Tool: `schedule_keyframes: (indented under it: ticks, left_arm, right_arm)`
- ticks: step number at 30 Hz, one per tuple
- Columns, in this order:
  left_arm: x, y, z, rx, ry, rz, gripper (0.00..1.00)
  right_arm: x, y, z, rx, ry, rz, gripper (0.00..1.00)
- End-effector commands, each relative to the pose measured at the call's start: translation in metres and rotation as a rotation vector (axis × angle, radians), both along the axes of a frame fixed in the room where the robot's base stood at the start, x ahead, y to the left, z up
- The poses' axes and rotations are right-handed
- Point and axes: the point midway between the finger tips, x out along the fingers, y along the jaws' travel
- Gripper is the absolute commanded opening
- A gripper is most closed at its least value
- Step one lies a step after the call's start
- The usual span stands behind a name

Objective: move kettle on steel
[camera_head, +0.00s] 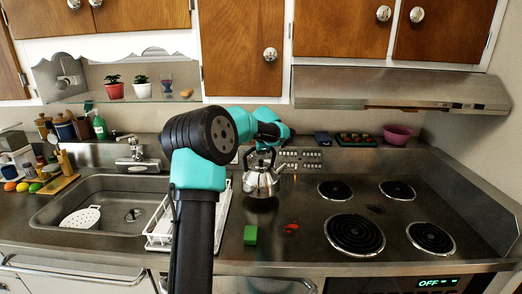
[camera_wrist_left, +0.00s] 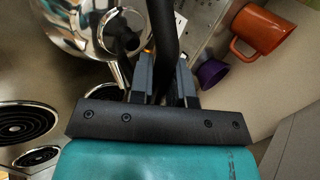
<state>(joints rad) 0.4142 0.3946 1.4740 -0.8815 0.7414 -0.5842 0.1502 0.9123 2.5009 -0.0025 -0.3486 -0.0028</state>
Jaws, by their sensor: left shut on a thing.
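The shiny steel kettle (camera_head: 264,180) is over the steel worktop (camera_head: 268,222), left of the coil burners, upright with a dark patch beneath it. I cannot tell whether its base touches the worktop. In the left wrist view the kettle's body (camera_wrist_left: 80,22) is at the upper left. My left gripper (camera_wrist_left: 166,78) is shut on the kettle's black handle (camera_wrist_left: 163,30), which runs between its fingers. In the head view my left arm hides most of this gripper. My right gripper is not in view.
Several coil burners (camera_head: 354,234) lie to the right. A green block (camera_head: 250,235) and a red patch (camera_head: 290,228) are in front of the kettle. A white dish rack (camera_head: 161,232) and sink (camera_head: 111,187) are left. A pink bowl (camera_head: 397,136) is at the back.

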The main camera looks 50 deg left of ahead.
Motion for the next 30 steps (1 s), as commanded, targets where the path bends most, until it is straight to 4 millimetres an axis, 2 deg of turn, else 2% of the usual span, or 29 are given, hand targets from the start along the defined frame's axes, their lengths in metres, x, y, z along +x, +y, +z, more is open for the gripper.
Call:
schedule_keyframes:
  ticks: [4, 14, 28, 29, 30]
  left_arm:
    - [0.005, 0.006, 0.001, 0.002, -0.003, 0.000, 0.00]
    - [0.004, 0.005, -0.031, 0.002, -0.003, 0.000, 0.00]
    - [0.004, 0.005, -0.036, 0.003, -0.005, 0.000, 0.00]
    - [0.004, 0.004, -0.038, 0.000, -0.001, -0.001, 0.19]
    - [0.004, 0.004, -0.038, 0.000, -0.001, -0.001, 0.23]
  right_arm:
    - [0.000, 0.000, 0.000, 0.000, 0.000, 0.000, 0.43]
    - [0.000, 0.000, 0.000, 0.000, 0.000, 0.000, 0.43]
    - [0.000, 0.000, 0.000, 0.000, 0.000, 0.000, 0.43]
    - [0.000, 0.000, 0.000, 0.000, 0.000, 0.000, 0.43]
    - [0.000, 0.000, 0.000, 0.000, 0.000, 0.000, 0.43]
